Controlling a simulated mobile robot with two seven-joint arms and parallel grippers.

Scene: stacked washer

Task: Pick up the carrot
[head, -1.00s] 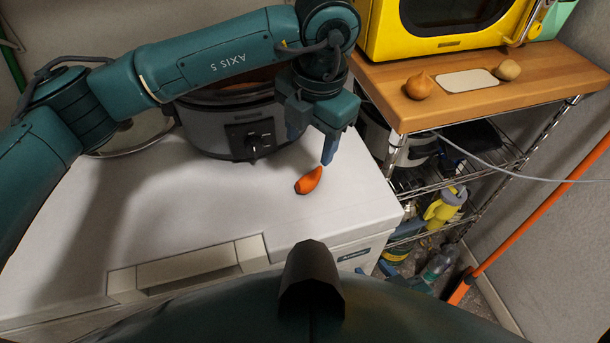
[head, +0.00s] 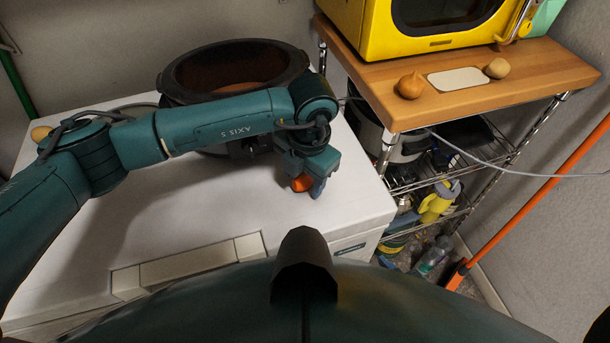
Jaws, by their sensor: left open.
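The orange carrot (head: 301,184) lies on the white top of the chest-like appliance (head: 215,217), near its right side. My left gripper (head: 310,185) is open and low over the top, right at the carrot. Its blue fingers and body hide part of the carrot, and I cannot tell whether they touch it. My right gripper is not in view.
A dark slow cooker (head: 180,84) stands behind my left arm. A yellow microwave (head: 440,43) and an onion (head: 410,86) are on the wooden shelf (head: 480,85) at the right. The front of the white top is clear.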

